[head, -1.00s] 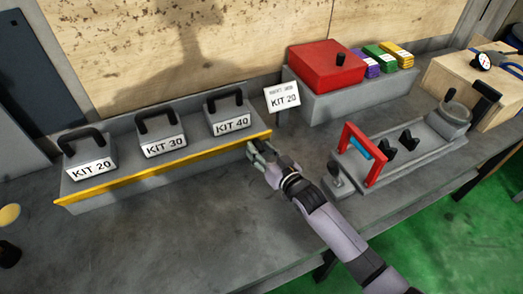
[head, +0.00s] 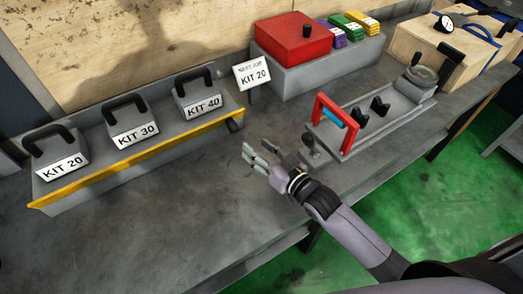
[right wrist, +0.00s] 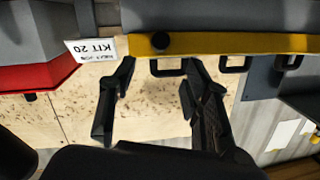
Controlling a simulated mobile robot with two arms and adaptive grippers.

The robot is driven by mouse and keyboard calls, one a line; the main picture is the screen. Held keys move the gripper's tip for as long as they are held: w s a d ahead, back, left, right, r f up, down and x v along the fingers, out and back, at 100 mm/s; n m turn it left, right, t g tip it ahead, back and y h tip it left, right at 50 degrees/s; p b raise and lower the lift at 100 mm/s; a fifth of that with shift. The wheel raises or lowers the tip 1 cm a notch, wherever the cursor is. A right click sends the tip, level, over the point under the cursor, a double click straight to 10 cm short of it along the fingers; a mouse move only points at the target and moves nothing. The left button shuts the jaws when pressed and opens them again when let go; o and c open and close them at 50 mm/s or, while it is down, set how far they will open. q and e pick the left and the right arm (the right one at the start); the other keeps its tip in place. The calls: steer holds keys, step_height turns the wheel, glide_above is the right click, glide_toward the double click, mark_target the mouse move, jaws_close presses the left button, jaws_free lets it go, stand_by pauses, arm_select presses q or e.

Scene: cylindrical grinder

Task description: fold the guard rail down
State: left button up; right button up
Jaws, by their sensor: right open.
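The yellow guard rail (head: 140,161) runs along the front of the grey rack that holds the kits. A black knob (head: 235,125) sits near its right end. In the right wrist view the rail (right wrist: 225,43) and knob (right wrist: 160,42) cross the top of the picture, upside down. I cannot tell for sure how far the rail is folded. My right gripper (head: 258,153) is open and empty, in front of and to the right of the knob, apart from it. Its spread fingers also show in the right wrist view (right wrist: 146,115). My left gripper is not in view.
The rack holds black-handled blocks KIT 20 (head: 62,168), KIT 30 (head: 135,132) and KIT 40 (head: 202,105). A KIT 20 sign (head: 252,75) stands at its right end. A fixture with a red frame (head: 333,112) stands right of my gripper. The bench front is clear.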

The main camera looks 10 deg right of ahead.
steer(key=shift+s+d+r, duration=0.1)
steer(key=shift+s+d, duration=0.1)
steer(key=shift+s, duration=0.2)
steer(key=n+g+h+p, duration=0.2)
steer(key=g+h+p, duration=0.1)
steer(key=g, duration=0.9)
glide_toward(235, 125)
steer(key=p+x, duration=0.3)
steer(key=x, duration=0.7)
steer(key=shift+c, duration=0.6)
jaws_close()
